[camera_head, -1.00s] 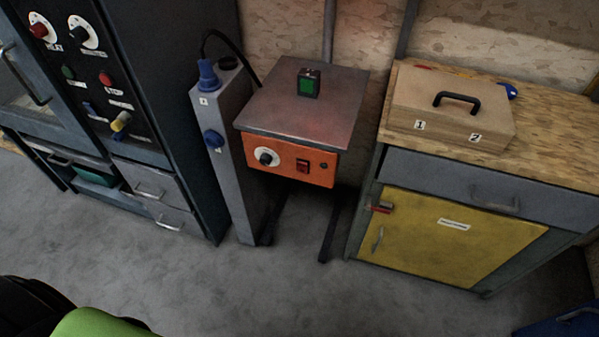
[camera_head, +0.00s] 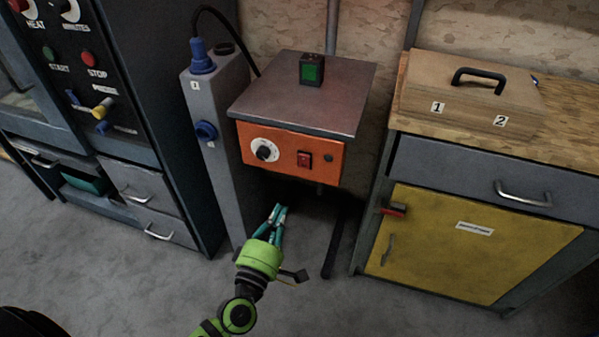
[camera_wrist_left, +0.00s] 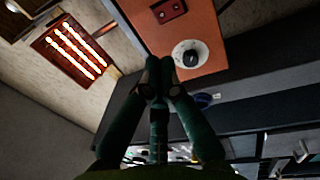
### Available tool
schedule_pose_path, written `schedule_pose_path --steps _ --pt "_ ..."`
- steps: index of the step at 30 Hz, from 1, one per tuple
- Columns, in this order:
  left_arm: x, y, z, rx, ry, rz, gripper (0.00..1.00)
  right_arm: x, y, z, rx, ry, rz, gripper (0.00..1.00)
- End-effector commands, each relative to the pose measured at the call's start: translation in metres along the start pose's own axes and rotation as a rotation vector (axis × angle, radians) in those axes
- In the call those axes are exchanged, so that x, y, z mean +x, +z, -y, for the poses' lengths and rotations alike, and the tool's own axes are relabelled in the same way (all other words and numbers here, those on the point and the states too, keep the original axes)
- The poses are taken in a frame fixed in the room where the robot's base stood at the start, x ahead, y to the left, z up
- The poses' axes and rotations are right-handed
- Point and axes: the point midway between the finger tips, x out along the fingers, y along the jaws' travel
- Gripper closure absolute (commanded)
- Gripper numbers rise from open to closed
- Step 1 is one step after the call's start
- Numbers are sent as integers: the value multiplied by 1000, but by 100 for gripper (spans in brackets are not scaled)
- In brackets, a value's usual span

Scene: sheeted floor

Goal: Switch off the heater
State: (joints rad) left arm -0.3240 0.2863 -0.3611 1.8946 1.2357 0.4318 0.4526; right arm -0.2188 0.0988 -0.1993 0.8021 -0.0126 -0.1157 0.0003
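An orange control box (camera_head: 285,157) with a flat metal top (camera_head: 306,92) has a white dial with a black knob (camera_head: 265,150) and a red switch (camera_head: 305,159) on its front. In the left wrist view the dial (camera_wrist_left: 190,55) and the red switch (camera_wrist_left: 168,10) show close by. A heater with glowing bars (camera_wrist_left: 75,48) is at the upper left of that view. My left gripper (camera_head: 279,208) is below the box front, apart from it, its fingertips together with nothing visible between them. The left fingers (camera_wrist_left: 159,72) also show in the wrist view. My right gripper is not in view.
A grey post with blue plugs (camera_head: 212,150) stands left of the box, beside a dark control cabinet (camera_head: 130,60). On the right a workbench with a yellow door (camera_head: 470,250) bears a wooden case (camera_head: 470,95). Floor in front is free.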

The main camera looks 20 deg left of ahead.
Motion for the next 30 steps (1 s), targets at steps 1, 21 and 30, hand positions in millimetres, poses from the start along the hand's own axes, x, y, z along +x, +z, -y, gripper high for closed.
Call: schedule_pose_path --steps 1,21,30 --pt "0 0 -2 -13 5 -2 100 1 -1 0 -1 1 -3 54" --pt "45 -1 -6 -16 12 -6 100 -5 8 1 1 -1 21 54" --pt "107 -1 -5 -14 10 -4 100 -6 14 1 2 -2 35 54"
